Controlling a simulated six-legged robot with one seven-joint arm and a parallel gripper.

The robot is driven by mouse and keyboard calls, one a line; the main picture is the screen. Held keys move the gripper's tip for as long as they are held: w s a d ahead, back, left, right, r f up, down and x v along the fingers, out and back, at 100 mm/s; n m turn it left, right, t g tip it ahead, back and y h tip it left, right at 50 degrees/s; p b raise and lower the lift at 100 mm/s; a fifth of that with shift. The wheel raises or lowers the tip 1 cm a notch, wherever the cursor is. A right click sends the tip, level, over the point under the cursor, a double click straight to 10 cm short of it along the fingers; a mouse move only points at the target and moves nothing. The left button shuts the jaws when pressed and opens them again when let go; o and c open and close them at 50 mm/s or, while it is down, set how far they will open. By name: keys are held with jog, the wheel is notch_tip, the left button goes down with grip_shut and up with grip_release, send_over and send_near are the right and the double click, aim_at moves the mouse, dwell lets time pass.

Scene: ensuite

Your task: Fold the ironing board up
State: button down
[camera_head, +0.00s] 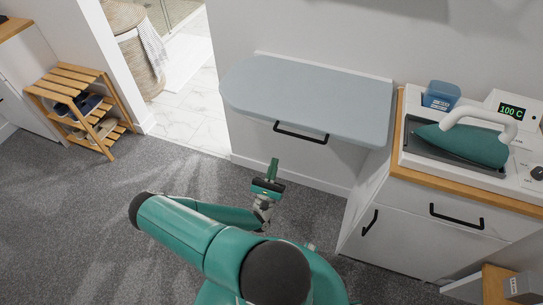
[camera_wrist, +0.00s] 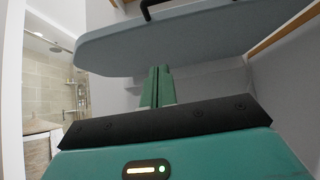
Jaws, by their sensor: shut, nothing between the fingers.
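The ironing board (camera_head: 305,95) is a pale blue-grey padded board with a rounded left end. It lies flat, out from the wall, beside the white cabinet. A black bar handle (camera_head: 301,133) is at its front edge. In the wrist view the board (camera_wrist: 185,40) fills the upper part, seen from below, and the handle (camera_wrist: 148,8) shows at the top edge. My gripper (camera_head: 273,165) is shut and empty, below and a little left of the handle, apart from it. Its fingers (camera_wrist: 157,80) point up toward the board's underside in the wrist view.
A white cabinet (camera_head: 425,225) with black handles stands right of the board, carrying a green iron (camera_head: 462,146) on its station and a blue container (camera_head: 440,95). A wooden shoe rack (camera_head: 80,105) stands at left. Grey carpet (camera_head: 90,215) is free at left.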

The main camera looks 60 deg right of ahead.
jog(key=a+r+x, duration=0.2)
jog(key=x, duration=0.9)
jog(key=shift+s+d, duration=0.1)
jog(key=shift+r, duration=0.2)
